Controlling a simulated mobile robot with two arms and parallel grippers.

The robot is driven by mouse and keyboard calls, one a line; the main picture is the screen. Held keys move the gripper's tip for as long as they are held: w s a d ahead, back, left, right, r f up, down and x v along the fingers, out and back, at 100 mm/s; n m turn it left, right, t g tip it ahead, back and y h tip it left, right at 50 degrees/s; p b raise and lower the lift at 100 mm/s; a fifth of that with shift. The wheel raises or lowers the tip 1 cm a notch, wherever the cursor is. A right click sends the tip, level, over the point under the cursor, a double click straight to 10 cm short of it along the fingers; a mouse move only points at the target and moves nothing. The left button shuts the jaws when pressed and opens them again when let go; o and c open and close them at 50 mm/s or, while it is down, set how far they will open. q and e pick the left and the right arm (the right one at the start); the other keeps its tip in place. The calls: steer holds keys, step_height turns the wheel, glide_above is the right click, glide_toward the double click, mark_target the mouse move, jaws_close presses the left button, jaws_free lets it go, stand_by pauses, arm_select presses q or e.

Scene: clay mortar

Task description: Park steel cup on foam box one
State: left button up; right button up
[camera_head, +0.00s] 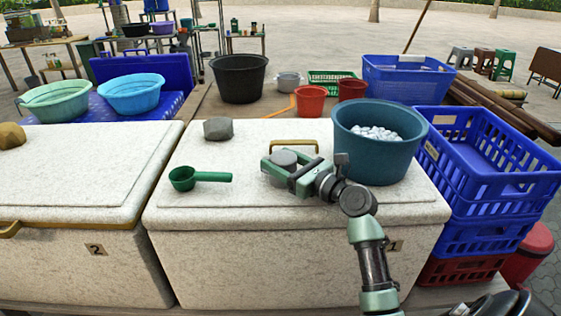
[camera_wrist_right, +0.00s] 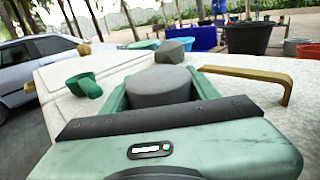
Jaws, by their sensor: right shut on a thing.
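The steel cup (camera_head: 284,158) looks like a dull grey cylinder with a flat closed face up. My right gripper (camera_head: 287,170) is shut on it, a finger on either side, over the lid of foam box one (camera_head: 250,260), the speckled white box labelled 1. The cup also shows between the fingers in the right wrist view (camera_wrist_right: 160,84). Its lower part is hidden by the gripper, so I cannot tell whether it touches the lid. My left gripper is not in view.
On the same lid are a green scoop (camera_head: 190,178), a grey stone (camera_head: 218,129), a teal tub (camera_head: 378,150) of white pieces and a brass handle (camera_head: 294,143). Foam box two (camera_head: 80,265) stands left, blue crates (camera_head: 490,165) right. The lid's front left is clear.

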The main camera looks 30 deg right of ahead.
steer(key=o, duration=1.4)
steer(key=shift+f, duration=0.1)
steer(key=b+v, duration=0.1)
steer(key=v, duration=1.1)
